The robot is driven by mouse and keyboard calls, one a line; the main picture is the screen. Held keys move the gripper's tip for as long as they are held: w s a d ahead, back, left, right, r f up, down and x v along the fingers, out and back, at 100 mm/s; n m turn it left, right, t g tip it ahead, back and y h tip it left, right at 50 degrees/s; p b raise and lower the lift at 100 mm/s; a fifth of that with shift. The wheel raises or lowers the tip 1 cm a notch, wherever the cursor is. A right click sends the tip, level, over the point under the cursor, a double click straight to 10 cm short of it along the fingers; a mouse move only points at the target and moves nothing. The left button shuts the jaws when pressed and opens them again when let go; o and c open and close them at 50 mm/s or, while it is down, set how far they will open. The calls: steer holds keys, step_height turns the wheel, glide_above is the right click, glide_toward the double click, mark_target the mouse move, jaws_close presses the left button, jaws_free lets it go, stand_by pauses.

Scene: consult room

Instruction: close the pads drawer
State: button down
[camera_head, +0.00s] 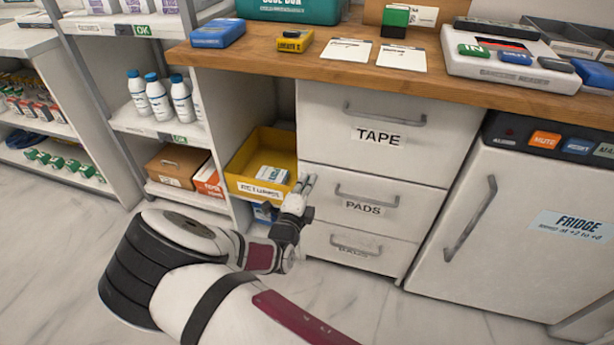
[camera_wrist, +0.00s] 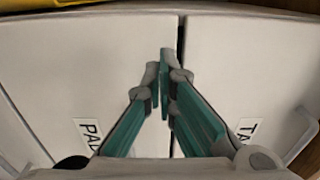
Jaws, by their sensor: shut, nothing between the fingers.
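The pads drawer (camera_head: 400,203) is the middle front of the white cabinet, with a grey bar handle (camera_head: 366,198) above its PADS label. Its front looks about level with the fronts above and below; I cannot tell whether it stands slightly out. My gripper (camera_head: 308,183) is at the left end of this drawer, its fingers shut and empty. In the wrist view the fingertips (camera_wrist: 163,62) are together near the dark seam between the pads front (camera_wrist: 70,70) on the left and the tape front on the right. I cannot tell if they touch. The gripper hides the drawer's left edge.
The tape drawer (camera_head: 340,120) is above, and another labelled drawer (camera_head: 338,255) is below. A yellow bin (camera_head: 255,150) stands in an open bay just left of my gripper. A white fridge (camera_head: 520,190) is on the right. The floor before the drawers is clear.

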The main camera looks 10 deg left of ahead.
steer(key=s+p, duration=0.3)
steer(key=s, duration=0.8)
steer(key=w+d+r+m+g+h, duration=0.2)
steer(key=d+r+m+g+h, duration=0.75)
steer(key=d+r+m, duration=0.95)
steer(key=s+d+r+m+g+y, duration=0.2)
steer(key=s+d+r+m+g, duration=0.3)
steer(key=s+d+m, duration=0.55)
steer(key=s+d+r+m+g+y, duration=0.1)
steer(key=s+d+r+m+g, duration=0.4)
steer(key=s+d+m, duration=0.55)
steer(key=s+a+r+m+t+y, duration=0.1)
steer(key=s+a+r+m+y, duration=0.2)
steer(key=s+m, duration=0.4)
steer(key=s+a+m+t+y, duration=0.1)
steer(key=s+a+m+y, duration=0.25)
steer(key=s+m, duration=0.35)
step_height(320, 180, up, 25)
steer(key=d+t+p, duration=0.1)
steer(key=t+p, duration=0.2)
steer(key=p, duration=2)
steer(key=shift+w+t+y, duration=0.3)
steer(key=shift+t, duration=0.05)
